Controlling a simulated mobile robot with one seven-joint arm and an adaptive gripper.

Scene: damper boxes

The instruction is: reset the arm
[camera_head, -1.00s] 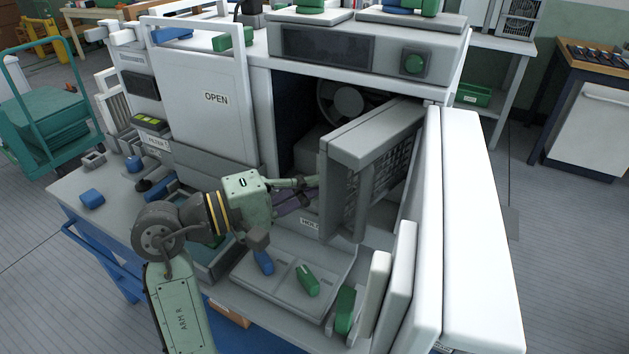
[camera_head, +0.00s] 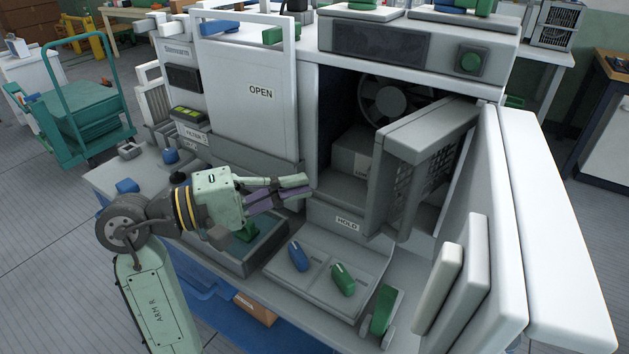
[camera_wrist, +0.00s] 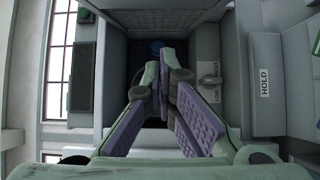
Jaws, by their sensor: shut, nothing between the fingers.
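My arm, marked ARM R, reaches in from the lower left in the head view. My gripper (camera_head: 308,187) is shut and empty, with its pale green fingers and purple pads pointing right. It is in front of the grey-white machine (camera_head: 252,130), left of the HOLD label (camera_head: 347,223).
The machine's door (camera_head: 560,230) and a grey filter-like panel (camera_head: 425,150) stand open at right. A tray (camera_head: 325,262) below holds a blue block (camera_head: 298,257) and a green block (camera_head: 342,280). A green trolley (camera_head: 95,118) stands far left.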

